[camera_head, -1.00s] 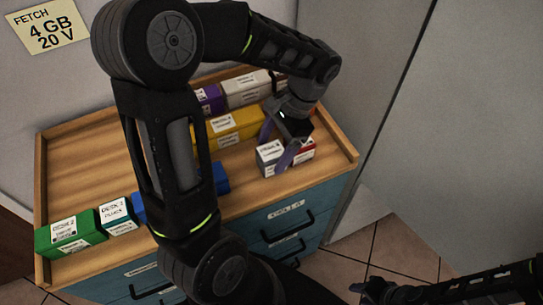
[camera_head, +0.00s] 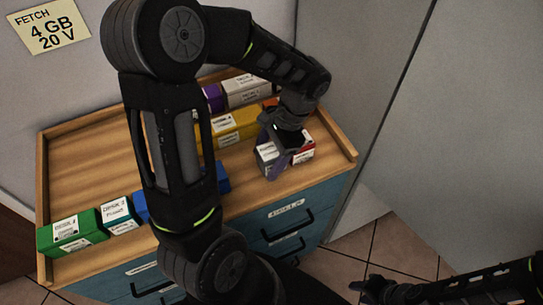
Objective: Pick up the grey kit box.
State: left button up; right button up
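A small grey box with white labels (camera_head: 268,157) stands near the front right of the wooden cabinet top, beside a red box (camera_head: 303,151). My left gripper (camera_head: 272,150) is over this grey box from above. Its two fingers are apart, one at the far side and one in front of the near face. I cannot tell whether they touch it. The gripper hides part of both boxes. Another pale grey box (camera_head: 245,90) stands in the back row. My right gripper (camera_head: 366,289) is low at the right, over the floor; its fingers are too dark to read.
A yellow box (camera_head: 235,127) and a purple box (camera_head: 212,97) stand behind. Green (camera_head: 70,232), white-labelled teal (camera_head: 118,214) and blue (camera_head: 222,178) boxes line the front left. A raised wooden rim (camera_head: 335,140) edges the top.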

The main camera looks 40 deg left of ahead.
aim_at(267, 152)
pick_arm(q)
jog(key=c, duration=1.3)
jog(key=shift+c, duration=0.2)
notch_tip(267, 152, up, 8)
jog(key=shift+f+b, duration=0.1)
jog(key=shift+b, duration=0.2)
notch_tip(267, 152, up, 2)
jog(key=shift+r+p, duration=0.2)
jog(key=shift+p, duration=0.95)
jog(key=shift+f, duration=0.1)
